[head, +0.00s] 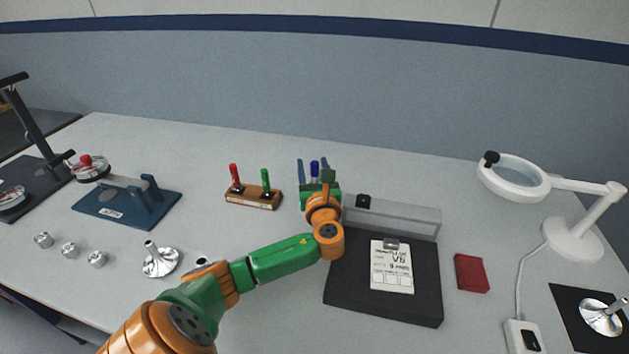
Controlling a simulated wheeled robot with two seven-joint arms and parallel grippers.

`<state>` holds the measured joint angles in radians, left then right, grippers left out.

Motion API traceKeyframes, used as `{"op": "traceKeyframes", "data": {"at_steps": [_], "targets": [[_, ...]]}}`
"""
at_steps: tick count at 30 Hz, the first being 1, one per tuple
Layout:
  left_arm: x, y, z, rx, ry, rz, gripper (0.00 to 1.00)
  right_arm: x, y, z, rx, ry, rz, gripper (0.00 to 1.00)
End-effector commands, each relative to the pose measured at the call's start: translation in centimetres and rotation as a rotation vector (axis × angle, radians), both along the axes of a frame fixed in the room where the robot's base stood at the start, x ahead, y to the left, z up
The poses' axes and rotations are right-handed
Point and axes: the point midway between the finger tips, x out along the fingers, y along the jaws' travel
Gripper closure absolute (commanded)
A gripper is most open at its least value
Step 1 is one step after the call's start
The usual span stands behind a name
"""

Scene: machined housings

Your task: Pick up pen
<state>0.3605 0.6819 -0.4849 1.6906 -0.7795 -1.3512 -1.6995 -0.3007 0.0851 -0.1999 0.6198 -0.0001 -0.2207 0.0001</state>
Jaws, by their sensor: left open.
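My left gripper (313,162) is at the middle of the table, pointing away toward the back wall, with its two fingers apart. A blue pen or marker (314,169) shows upright between the fingers; its lower part is hidden by the gripper, and I cannot tell whether the fingers touch it. A red pen (234,175) and a green pen (265,180) stand upright in a wooden block (250,200) to the left of the gripper. My right gripper is not in view.
Right of my arm are a black board (340,290) with a paper (392,272), a clear box (415,220), a red box (471,273) and a white magnifier lamp (572,238). Left are a blue fixture (125,207), a metal funnel-shaped part (160,262) and small metal cylinders (69,250).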

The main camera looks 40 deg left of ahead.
Motion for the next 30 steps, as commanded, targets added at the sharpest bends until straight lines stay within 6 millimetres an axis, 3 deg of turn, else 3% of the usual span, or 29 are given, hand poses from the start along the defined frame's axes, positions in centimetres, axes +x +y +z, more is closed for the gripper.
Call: {"op": "traceKeyframes", "data": {"at_steps": [6,8,12,13,23,26,30], "targets": [[0.2,0.3,-0.1,-0.001,0.000,-0.001,0.44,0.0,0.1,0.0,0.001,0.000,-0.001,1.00],[0.2,0.2,-0.1,-0.001,0.000,-0.001,0.58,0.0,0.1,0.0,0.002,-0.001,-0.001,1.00],[0.2,0.2,-0.1,-0.001,0.000,-0.001,0.96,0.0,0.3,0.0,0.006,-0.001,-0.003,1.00],[0.2,0.2,0.0,-0.001,0.000,-0.001,1.00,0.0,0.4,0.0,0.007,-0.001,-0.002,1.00],[0.2,0.2,0.1,-0.001,0.000,-0.001,1.00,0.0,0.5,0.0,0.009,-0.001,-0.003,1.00],[0.2,0.3,1.7,-0.001,-0.004,0.001,1.00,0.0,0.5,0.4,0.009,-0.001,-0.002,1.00],[0.2,0.2,5.7,0.000,-0.009,-0.001,1.00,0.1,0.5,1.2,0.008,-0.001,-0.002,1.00]]}}
